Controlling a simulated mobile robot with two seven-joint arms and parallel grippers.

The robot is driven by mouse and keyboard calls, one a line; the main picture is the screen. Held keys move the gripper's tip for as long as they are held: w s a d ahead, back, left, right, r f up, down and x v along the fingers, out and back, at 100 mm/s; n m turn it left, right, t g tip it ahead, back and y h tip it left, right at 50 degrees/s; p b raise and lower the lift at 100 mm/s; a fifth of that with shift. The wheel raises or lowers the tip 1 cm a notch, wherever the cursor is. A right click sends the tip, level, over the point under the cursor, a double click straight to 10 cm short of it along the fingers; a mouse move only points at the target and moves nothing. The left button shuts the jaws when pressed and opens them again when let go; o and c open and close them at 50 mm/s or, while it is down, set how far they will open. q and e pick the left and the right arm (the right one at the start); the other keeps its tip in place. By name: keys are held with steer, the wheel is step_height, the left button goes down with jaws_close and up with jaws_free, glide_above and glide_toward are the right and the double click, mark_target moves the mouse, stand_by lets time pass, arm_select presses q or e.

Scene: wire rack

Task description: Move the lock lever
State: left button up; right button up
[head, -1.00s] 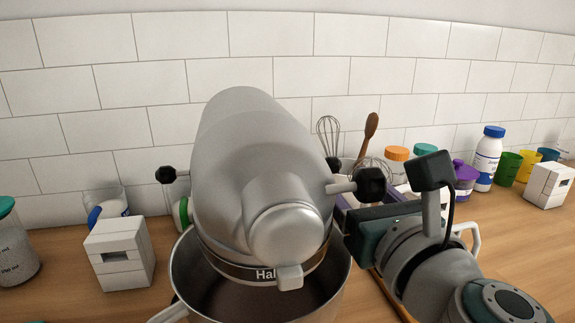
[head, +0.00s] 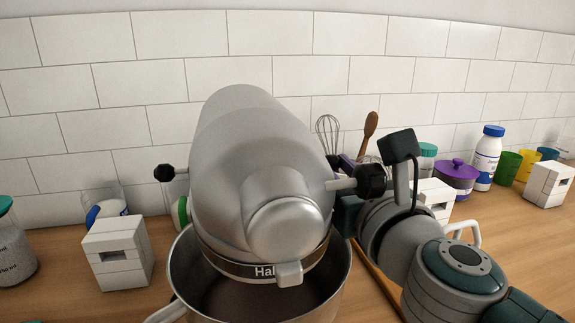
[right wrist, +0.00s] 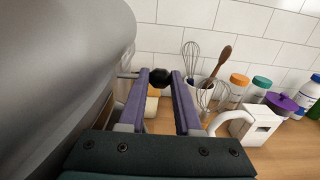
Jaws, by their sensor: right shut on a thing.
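The silver stand mixer (head: 235,135) has a black-knobbed lever (head: 371,180) sticking out on its right side and another black knob (head: 164,173) on its left. A further dark knob (head: 332,162) shows at the mixer's right edge, farther back. My right gripper (head: 346,163) reaches past the front right knob, which hides most of its fingers. In the right wrist view its purple fingers (right wrist: 160,82) are shut on a black lever knob (right wrist: 160,77) beside the mixer's grey body (right wrist: 60,70). My left gripper is out of view.
The steel bowl (head: 180,275) stands under the mixer head. Whisks and a wooden spoon (head: 370,125) stand behind the right gripper. A purple pot (head: 456,178), a white bottle (head: 488,155) and cups line the back right. A white block (head: 117,252) is at left.

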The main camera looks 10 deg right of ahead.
jaws_close()
stand_by(0.8)
